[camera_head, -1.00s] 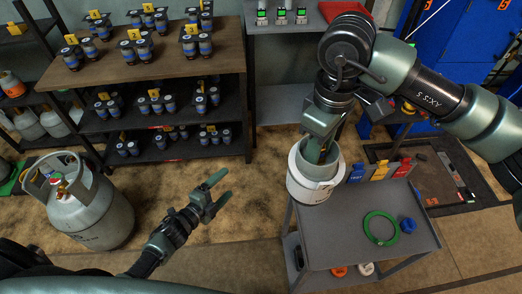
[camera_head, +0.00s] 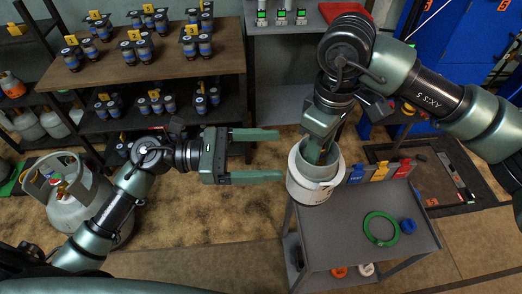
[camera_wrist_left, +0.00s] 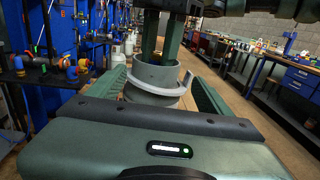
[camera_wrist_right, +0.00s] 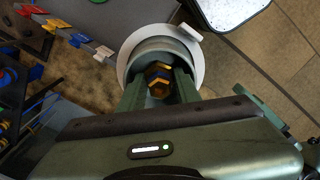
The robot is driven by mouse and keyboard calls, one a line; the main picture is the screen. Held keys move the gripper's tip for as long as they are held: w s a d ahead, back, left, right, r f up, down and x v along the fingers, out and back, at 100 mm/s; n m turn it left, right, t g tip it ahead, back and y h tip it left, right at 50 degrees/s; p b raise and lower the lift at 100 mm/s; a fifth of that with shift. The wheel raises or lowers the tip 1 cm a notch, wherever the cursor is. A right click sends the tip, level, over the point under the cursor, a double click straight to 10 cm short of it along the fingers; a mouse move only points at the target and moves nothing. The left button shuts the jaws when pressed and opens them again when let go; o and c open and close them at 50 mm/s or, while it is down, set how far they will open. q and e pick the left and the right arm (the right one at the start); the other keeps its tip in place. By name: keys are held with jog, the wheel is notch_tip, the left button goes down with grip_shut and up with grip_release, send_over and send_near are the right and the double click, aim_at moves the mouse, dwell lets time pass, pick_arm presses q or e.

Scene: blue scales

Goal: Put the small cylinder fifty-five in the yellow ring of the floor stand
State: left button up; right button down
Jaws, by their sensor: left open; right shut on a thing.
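A short grey-green cylinder (camera_head: 325,160) with a white collar (camera_head: 309,191) hangs above the cart. Its number cannot be read. My right gripper (camera_head: 321,150) points down into its open top; in the right wrist view the gripper (camera_wrist_right: 160,85) is shut on a dark and orange knob (camera_wrist_right: 159,78) inside it. My left gripper (camera_head: 282,155) is open and empty, level, its fingertips just left of the collar. In the left wrist view the cylinder (camera_wrist_left: 156,78) shows ahead between the fingers. I cannot make out the floor stand's yellow ring.
A grey cart (camera_head: 340,233) stands below the cylinder, with a green ring (camera_head: 367,229), a blue knob (camera_head: 408,226) and coloured tags (camera_head: 379,173) on it. A large grey gas cylinder (camera_head: 62,192) stands at left, partly behind my left arm.

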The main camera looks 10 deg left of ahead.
aim_at(322, 153)
pick_arm(q)
jog(key=x, duration=1.1)
jog(key=shift+d, duration=0.1)
jog(key=c, duration=1.3)
pick_arm(e)
jog(key=shift+w, duration=0.1)
pick_arm(q)
jog(key=shift+r, duration=0.15)
jog(key=c, duration=0.4)
pick_arm(e)
jog(key=c, duration=1.4)
grip_release()
pick_arm(q)
jog(key=shift+s, duration=0.1)
pick_arm(e)
jog(key=o, duration=0.5)
jog(key=shift+w, duration=0.1)
